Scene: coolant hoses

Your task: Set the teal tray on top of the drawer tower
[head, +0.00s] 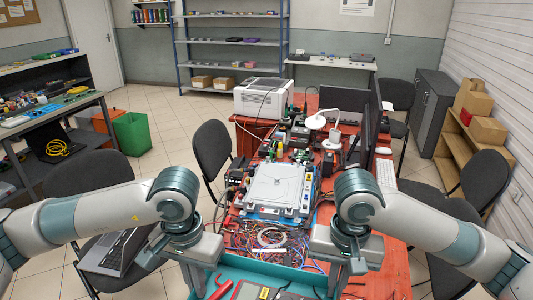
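The teal tray (232,268) is at the bottom edge of the head view, cut off by the frame. It holds a red-handled tool, a dark meter-like item with a red edge and other small tools. My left gripper (198,282) points down at the tray's left side. My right gripper (336,280) points down at its right side. Both look close to or touching the tray's walls, but the fingertips are too small and partly hidden to show whether they are shut on it. I cannot make out a drawer tower for certain in this view.
Beyond the tray, the red table (392,250) is crowded with tangled wires (270,238), a pale grey box-shaped device (275,187), a white lamp (333,135) and monitors. A white printer (263,97) stands at the back. Chairs (212,155) flank the table, and a laptop (112,252) lies at left.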

